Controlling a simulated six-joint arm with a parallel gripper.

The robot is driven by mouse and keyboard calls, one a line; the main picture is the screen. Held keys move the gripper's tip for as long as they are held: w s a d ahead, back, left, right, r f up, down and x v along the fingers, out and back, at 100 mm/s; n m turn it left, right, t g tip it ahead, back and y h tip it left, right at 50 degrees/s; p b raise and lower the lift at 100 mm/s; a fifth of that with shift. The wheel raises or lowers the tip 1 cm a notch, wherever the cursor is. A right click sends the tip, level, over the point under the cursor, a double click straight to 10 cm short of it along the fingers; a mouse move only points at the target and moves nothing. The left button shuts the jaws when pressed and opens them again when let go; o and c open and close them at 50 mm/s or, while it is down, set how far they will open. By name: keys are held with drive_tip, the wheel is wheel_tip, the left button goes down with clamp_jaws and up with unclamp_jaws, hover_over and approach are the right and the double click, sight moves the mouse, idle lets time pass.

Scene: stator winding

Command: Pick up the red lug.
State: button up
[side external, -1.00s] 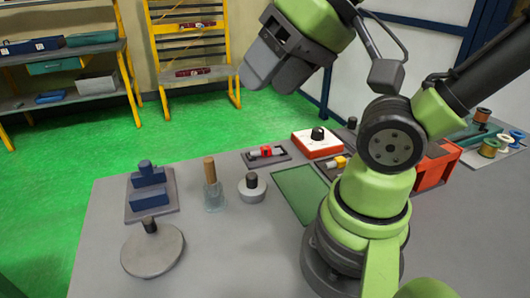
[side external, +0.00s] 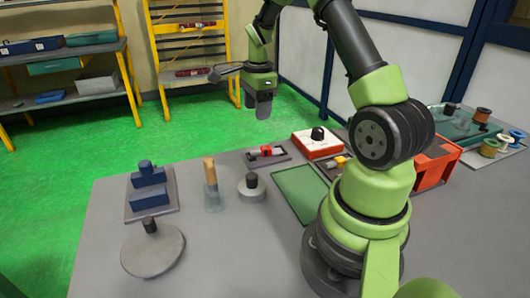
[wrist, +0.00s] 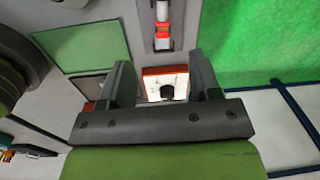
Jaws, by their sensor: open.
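The red lug (side external: 266,151) sits on a small dark tray at the back of the table, with a pale part beside it. In the wrist view the red lug (wrist: 162,29) lies at the top centre, beyond my fingertips, with white parts around it. My gripper (side external: 263,108) is high above the back edge of the table, pointing down and empty. In the wrist view my gripper's (wrist: 162,75) two fingers are spread apart, with a red-and-white box between them in the picture.
The red-and-white box with a black knob (side external: 317,143) stands right of the red lug. A yellow lug (side external: 341,162) is nearby. A green mat (side external: 299,193) lies in front. A wooden-handled tool (side external: 211,185) and a round grey piece (side external: 251,187) stand left.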

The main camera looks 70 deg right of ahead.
wheel_tip(320, 180, down, 3)
drive_tip(key=d+m, duration=0.2)
hover_over(264, 148)
drive_tip(key=shift+g, duration=0.3)
wheel_tip(264, 148, down, 5)
drive_tip(key=shift+s+r, duration=0.1)
drive_tip(key=shift+f, duration=2.85)
drive_tip(key=shift+c, duration=0.4)
drive_tip(key=c, duration=0.9)
